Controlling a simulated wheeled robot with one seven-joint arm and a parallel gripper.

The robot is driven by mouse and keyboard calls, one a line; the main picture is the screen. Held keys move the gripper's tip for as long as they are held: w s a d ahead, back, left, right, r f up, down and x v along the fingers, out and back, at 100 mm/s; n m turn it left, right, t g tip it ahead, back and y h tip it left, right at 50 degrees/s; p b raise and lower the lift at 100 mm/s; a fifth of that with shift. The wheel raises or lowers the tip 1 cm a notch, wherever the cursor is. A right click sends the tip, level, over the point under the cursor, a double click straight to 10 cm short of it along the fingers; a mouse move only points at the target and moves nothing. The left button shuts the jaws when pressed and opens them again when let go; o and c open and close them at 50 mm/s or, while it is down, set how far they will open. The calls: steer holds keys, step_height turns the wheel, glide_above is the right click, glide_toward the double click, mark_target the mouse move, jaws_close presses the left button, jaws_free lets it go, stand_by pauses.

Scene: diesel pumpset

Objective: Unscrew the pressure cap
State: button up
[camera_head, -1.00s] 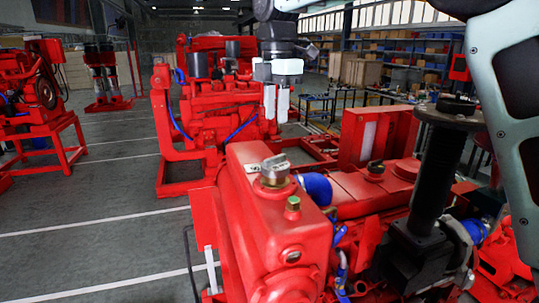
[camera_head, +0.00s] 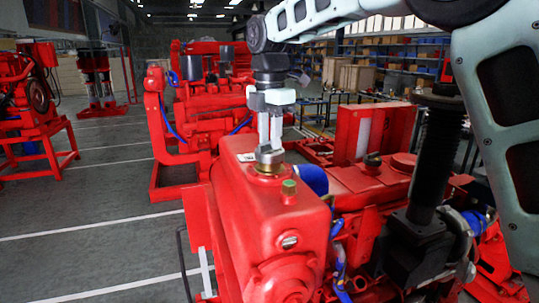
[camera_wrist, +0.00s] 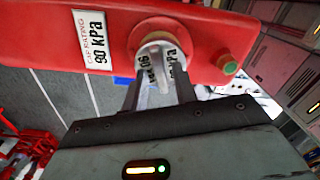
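The pressure cap (camera_head: 269,156) is a silver cap on a brass-coloured neck, on top of the red tank (camera_head: 230,195). In the wrist view the cap (camera_wrist: 152,46) shows a raised grip bar and lettering reading "kPa". My gripper (camera_head: 270,142) points straight down over the cap, its fingertips at the cap's top. In the wrist view my gripper (camera_wrist: 160,82) has one finger on each side of the bar, with gaps showing between bar and fingers. It is open; whether a fingertip touches the cap is unclear.
A small green-topped fitting (camera_head: 289,188) stands close by on the tank. A blue hose (camera_head: 313,179) and a black upright cylinder (camera_head: 436,160) are to the right. Grey floor lies open at left.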

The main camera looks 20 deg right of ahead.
jaws_close()
steer(key=n+p, duration=0.1)
steer(key=n, duration=0.1)
steer(key=shift+r+n+p, duration=0.15)
steer(key=shift+n+p, duration=0.15)
steer(key=n+p, duration=0.1)
steer(key=n, duration=0.2)
steer(key=n+p, duration=0.1)
steer(key=n, duration=0.1)
steer(key=shift+n, duration=0.3)
steer(key=shift+f+n, duration=0.2)
steer(key=shift+n, duration=0.2)
steer(key=shift+p, duration=0.35)
